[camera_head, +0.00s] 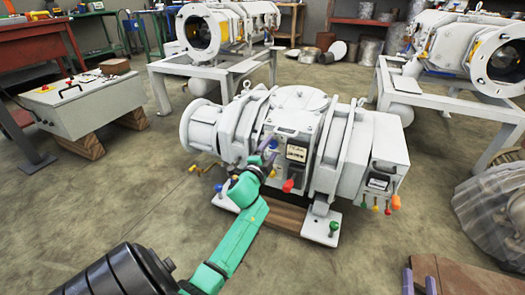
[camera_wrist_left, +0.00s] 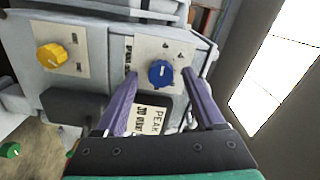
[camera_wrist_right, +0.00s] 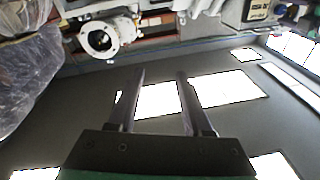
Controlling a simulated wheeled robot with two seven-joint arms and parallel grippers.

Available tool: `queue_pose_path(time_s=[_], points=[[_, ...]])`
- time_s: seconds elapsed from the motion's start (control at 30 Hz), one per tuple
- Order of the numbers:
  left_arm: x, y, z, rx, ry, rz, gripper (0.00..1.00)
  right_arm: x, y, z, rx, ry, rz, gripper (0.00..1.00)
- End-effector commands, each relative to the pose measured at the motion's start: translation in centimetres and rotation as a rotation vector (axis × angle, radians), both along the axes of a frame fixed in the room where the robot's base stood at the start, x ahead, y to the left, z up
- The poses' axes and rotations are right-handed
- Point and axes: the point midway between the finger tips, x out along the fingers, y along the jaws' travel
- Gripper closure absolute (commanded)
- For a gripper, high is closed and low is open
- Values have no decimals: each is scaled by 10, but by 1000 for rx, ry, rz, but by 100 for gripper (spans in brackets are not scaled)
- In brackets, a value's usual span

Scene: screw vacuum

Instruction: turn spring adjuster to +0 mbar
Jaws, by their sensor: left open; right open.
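Which knob is the spring adjuster is not readable. My left gripper (camera_wrist_left: 160,80) is open, with one finger on each side of the blue knob in the left wrist view; contact cannot be told. In the head view, the left gripper (camera_head: 269,150) reaches the panel and partly covers it. My right gripper (camera_wrist_right: 163,78) is open and empty, away from the panel.
A red-handled knob (camera_head: 288,185) and several coloured knobs stick out low on the machine. A grey control box (camera_head: 85,105) stands on wooden blocks at left. Two more machines on white frames stand behind. Plastic-wrapped equipment (camera_head: 492,215) is at right.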

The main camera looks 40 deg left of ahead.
Motion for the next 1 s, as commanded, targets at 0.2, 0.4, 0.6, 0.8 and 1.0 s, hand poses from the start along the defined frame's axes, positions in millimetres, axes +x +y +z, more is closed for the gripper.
queue_pose_path(time_s=[0.2,0.4,0.6,0.8,1.0], points=[[-13,-5,1,0,0,0,29,-26,3,-58,-32,173,25,50],[-26,-9,1,0,0,0,29,-54,6,-101,-52,310,48,50],[-45,-16,1,-1,1,1,29,-91,8,-143,-70,460,73,50],[-86,-29,3,-5,5,3,29,-110,9,-147,-88,538,92,50],[-127,-44,1,-4,3,2,29,-109,9,-138,-99,550,100,50]])
